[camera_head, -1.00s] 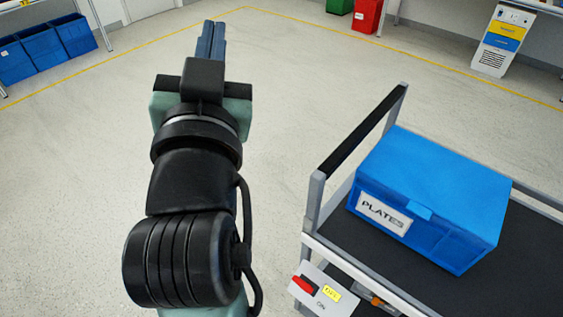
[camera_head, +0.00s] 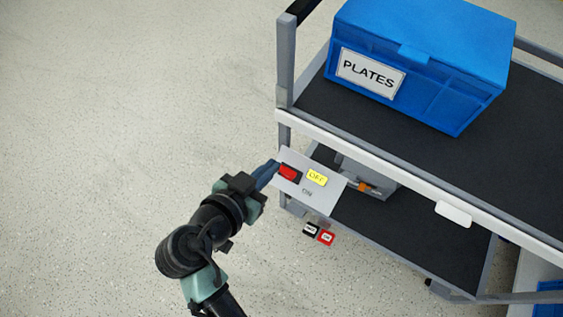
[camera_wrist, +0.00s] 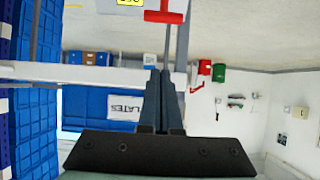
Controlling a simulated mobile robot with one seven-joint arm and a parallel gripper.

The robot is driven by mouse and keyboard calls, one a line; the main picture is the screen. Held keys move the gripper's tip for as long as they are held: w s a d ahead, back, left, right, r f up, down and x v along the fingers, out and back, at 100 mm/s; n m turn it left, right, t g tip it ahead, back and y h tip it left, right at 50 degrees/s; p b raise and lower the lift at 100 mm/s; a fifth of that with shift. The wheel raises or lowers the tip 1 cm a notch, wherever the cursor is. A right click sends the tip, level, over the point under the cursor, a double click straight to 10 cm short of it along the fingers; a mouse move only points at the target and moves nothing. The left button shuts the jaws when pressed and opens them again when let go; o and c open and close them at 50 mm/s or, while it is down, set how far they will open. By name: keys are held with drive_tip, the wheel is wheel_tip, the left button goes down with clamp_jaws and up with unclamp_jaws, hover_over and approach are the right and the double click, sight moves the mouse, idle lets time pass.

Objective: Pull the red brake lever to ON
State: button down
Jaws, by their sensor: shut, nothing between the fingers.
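The red brake lever (camera_head: 289,173) is on a light grey panel (camera_head: 327,196) at the left end of the cart. A yellow OFF label (camera_head: 317,177) is to its right, and the word ON is printed below it. My gripper (camera_head: 275,164) is shut and empty, with its fingertips just left of the lever. Whether they touch it I cannot tell. In the wrist view the red lever (camera_wrist: 165,15) shows at the top, beyond the closed fingers (camera_wrist: 164,78), and part of the yellow label (camera_wrist: 130,2) is beside it.
A blue PLATES box (camera_head: 420,60) stands on the cart's black top shelf (camera_head: 510,120). The cart's rail and corner post (camera_head: 285,75) rise above the panel. A grey case sits on the lower shelf (camera_head: 420,240). A black and a red tag (camera_head: 326,237) show below the panel. The floor at left is clear.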

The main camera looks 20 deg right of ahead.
sight(282, 170)
drive_tip(key=w+d+f, duration=0.1)
drive_tip(key=f, duration=0.1)
drive_tip(key=w+d+f+b, duration=0.1)
drive_tip(key=d+f, duration=0.1)
drive_tip(key=w+d+f, duration=0.2)
drive_tip(key=f, duration=0.1)
drive_tip(key=shift+d+b, duration=0.1)
drive_tip(key=shift+b, duration=0.2)
drive_tip(key=shift+s+a+f, duration=0.3)
drive_tip(key=shift+a, duration=0.1)
drive_tip(key=shift+a+f+b, duration=0.1)
drive_tip(key=shift+f+b, duration=0.2)
drive_tip(key=shift+b, duration=0.7)
drive_tip(key=shift+s+a+r+h, duration=0.1)
drive_tip(key=shift+s+r+h, duration=0.1)
drive_tip(key=shift+h, duration=0.1)
drive_tip(key=shift+f+b, duration=0.1)
drive_tip(key=shift+b, duration=0.3)
